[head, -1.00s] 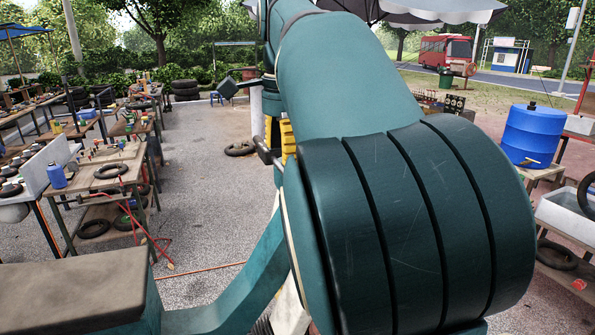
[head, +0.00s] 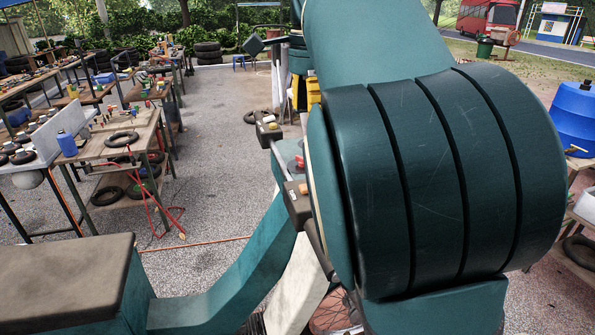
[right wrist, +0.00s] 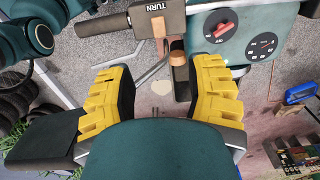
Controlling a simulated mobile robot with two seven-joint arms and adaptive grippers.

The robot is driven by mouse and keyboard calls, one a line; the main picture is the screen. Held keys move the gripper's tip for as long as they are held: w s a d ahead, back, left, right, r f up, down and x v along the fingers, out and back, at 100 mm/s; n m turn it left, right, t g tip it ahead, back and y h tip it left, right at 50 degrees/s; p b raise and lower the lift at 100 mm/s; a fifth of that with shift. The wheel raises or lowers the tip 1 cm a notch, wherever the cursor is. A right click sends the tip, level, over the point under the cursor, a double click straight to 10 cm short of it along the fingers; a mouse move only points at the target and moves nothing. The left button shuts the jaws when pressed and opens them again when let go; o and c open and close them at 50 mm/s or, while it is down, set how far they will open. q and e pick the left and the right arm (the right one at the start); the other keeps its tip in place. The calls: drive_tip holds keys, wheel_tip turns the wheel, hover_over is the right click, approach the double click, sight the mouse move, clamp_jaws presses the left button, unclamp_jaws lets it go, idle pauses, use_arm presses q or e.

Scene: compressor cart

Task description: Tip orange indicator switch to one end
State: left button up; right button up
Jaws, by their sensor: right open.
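In the right wrist view my right gripper (right wrist: 160,95) is open, its two yellow-padded fingers spread wide. A small orange-brown switch-like piece (right wrist: 179,59) on a dark mount shows between and beyond the fingertips, apart from both. A dark housing marked TURN (right wrist: 158,18) on the handlebar is just above it. Which way the switch leans cannot be told. In the head view the yellow fingers of my right gripper (head: 313,92) show partly behind my arm. My left gripper is not in view.
A teal panel with a red rotary knob (right wrist: 215,25) sits right of the TURN housing. The brown seat (head: 70,265) is at lower left in the head view. Workbenches with tyres (head: 122,139) stand at left; open gravel (head: 215,160) lies between. A blue barrel (head: 574,120) is at right.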

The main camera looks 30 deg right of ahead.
sight(309, 186)
wheel_tip(309, 186, down, 14)
drive_tip(key=b, duration=0.3)
drive_tip(key=shift+s+r+b, duration=0.1)
drive_tip(key=shift+r+b, duration=0.15)
drive_tip(key=shift+b, duration=0.15)
drive_tip(key=shift+a, duration=0.1)
drive_tip(key=shift+c, duration=0.4)
clamp_jaws()
